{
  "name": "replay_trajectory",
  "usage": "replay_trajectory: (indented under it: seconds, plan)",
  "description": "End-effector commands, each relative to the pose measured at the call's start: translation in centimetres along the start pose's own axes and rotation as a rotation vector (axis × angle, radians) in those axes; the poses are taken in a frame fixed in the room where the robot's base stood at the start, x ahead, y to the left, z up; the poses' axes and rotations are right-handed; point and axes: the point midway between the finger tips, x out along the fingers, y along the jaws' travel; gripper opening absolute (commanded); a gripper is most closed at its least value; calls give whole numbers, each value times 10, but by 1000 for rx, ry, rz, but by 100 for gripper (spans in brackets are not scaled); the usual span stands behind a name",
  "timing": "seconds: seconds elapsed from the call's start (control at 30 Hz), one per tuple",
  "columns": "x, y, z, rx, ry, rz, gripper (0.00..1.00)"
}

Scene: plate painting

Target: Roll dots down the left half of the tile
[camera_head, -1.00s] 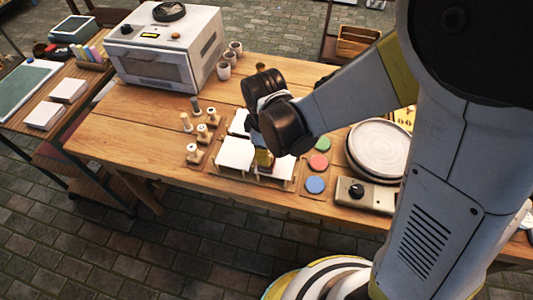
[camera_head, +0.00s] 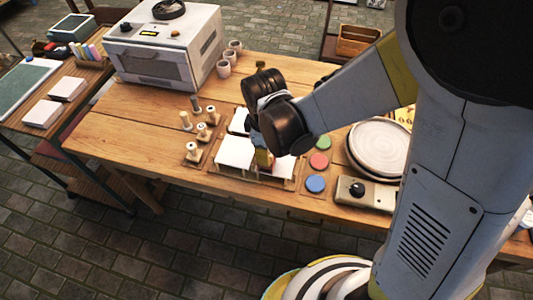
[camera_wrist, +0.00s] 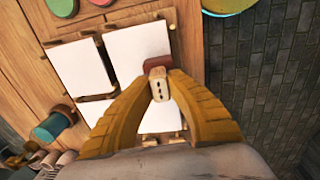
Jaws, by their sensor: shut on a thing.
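My gripper (camera_wrist: 157,82) has yellow fingers shut on a pale wooden block-like handle (camera_wrist: 158,86) with small dark holes. A dull red roller part (camera_wrist: 154,68) shows just beyond the handle. It lies over the right side of a white tile (camera_wrist: 127,42) in the wrist view; I cannot tell whether it touches. Any dots are hidden or too small to see. Other white tiles lie beside it, one at the left (camera_wrist: 78,65) and one partly behind the fingers (camera_wrist: 162,118). In the head view my gripper (camera_head: 264,158) is low over the tile tray (camera_head: 252,178).
Green (camera_head: 321,143), red (camera_head: 319,160) and blue (camera_head: 316,183) round pads lie right of the tray. Several upright rollers (camera_head: 193,151) stand to its left. A plate on a wheel (camera_head: 378,148) and a knobbed box (camera_head: 364,193) stand further right.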

Motion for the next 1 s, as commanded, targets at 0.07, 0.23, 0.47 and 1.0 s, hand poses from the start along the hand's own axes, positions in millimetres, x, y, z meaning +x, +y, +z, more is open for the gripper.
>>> replay_trajectory:
  seconds: [0.07, 0.23, 0.47, 1.0]
  plan:
    - [1, 2, 0, 1, 0, 0, 0]
    - [2, 6, 0, 0, 0, 0, 0]
    - [2, 8, 0, 0, 0, 0, 0]
    - [2, 16, 0, 0, 0, 0, 0]
